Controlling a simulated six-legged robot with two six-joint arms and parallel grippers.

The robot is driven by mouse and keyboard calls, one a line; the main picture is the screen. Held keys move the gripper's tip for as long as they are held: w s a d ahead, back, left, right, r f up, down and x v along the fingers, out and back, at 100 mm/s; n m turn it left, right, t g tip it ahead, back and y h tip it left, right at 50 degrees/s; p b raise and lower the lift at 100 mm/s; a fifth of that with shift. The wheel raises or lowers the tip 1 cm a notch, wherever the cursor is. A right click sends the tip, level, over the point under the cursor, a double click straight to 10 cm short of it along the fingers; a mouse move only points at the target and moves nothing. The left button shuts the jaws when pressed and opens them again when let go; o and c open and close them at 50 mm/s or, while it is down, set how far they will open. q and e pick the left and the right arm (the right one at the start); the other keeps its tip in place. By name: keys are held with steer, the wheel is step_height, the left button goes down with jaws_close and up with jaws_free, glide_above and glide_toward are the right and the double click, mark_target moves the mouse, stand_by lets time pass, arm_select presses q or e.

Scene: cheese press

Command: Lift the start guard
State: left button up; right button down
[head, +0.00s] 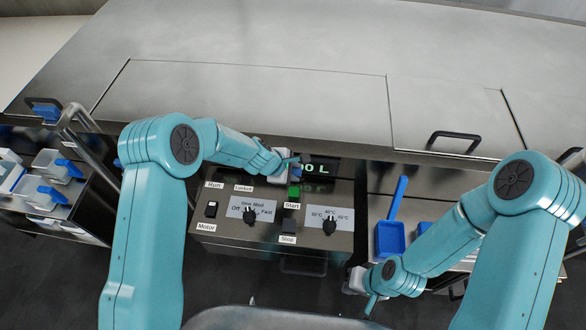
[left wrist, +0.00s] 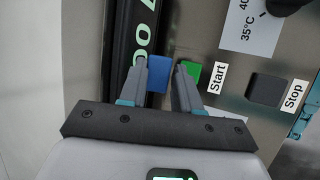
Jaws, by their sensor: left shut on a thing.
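The control box (head: 260,195) has a labelled panel. The green Start button (head: 294,191) is near its upper edge, just above the Start label, and shows in the left wrist view (left wrist: 193,70). A blue tab (left wrist: 158,76), apparently the start guard, is between the fingers of my left gripper (left wrist: 161,68), which is shut on it. The tab is beside the green button. In the head view my left gripper (head: 297,167) is over the box's upper edge and partly hides the display. My right gripper (head: 368,300) is low right of the box; its jaw gap is unclear.
The black Stop button (head: 288,240) is below Start. Two knobs (head: 250,215) and a Motor switch (head: 211,209) are on the panel. A steel lid with a black handle (head: 454,139) is behind. Blue-handled containers (head: 52,163) are at left.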

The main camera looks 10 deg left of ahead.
arm_select(q)
steer(key=o, duration=1)
steer(key=shift+a, duration=0.15)
steer(key=shift+c, duration=0.2)
steer(key=shift+r, duration=0.1)
steer(key=v, duration=1.6)
steer(key=shift+o, duration=0.3)
